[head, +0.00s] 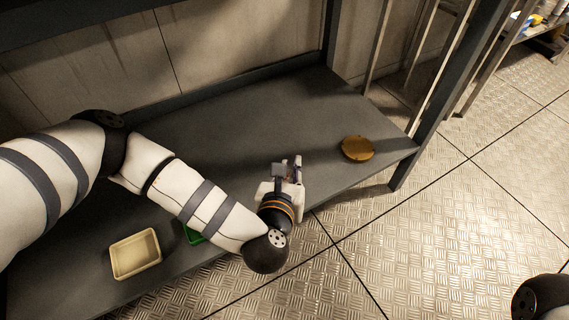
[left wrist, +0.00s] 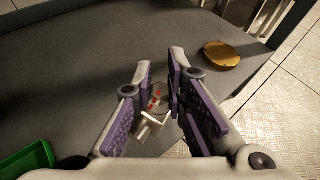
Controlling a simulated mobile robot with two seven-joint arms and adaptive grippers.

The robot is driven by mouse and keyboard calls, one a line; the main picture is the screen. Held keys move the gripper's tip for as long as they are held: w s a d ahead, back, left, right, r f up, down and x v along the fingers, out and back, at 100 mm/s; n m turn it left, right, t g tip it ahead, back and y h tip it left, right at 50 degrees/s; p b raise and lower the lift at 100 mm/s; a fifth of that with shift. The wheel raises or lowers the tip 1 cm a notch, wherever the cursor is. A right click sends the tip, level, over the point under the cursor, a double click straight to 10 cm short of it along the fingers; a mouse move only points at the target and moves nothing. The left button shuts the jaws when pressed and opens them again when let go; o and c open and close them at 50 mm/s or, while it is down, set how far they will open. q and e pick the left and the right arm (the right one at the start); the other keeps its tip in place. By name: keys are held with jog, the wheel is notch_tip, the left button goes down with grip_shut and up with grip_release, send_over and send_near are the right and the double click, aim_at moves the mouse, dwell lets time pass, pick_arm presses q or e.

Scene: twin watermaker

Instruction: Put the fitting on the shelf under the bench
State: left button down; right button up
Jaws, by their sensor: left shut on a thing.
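The fitting (left wrist: 152,108), a small pale piece with red marks, is between the fingers of my left gripper (left wrist: 162,92) in the left wrist view. The fingers are shut on it and hide part of it. In the head view, my left gripper (head: 292,170) is over the front part of the grey shelf (head: 240,125) under the bench; the fitting is too small there to make out clearly. I cannot tell whether the fitting touches the shelf. My right gripper is not in view.
A round brass-coloured disc (head: 357,148) lies near the shelf's right end. A cream tray (head: 135,254) sits at the front left, with a green tray (head: 194,236) partly hidden by my left arm. Bench posts (head: 440,95) stand at the right. The shelf's middle is clear.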

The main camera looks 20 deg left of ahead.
pick_arm(q)
jog(key=w+f+b, duration=0.1)
jog(key=w+f, duration=0.1)
jog(key=w+a+f+b, duration=0.1)
jog(key=w+f, duration=0.1)
jog(key=w+a+f+b, duration=0.1)
jog(key=w+f, duration=0.1)
jog(key=shift+w+f, duration=0.35)
notch_tip(320, 180, down, 4)
jog(key=shift+w+r+b, duration=0.15)
jog(key=shift+r+b, duration=0.1)
jog(key=shift+b, duration=0.65)
jog(key=shift+r, duration=0.1)
jog(key=c, duration=1.3)
grip_release()
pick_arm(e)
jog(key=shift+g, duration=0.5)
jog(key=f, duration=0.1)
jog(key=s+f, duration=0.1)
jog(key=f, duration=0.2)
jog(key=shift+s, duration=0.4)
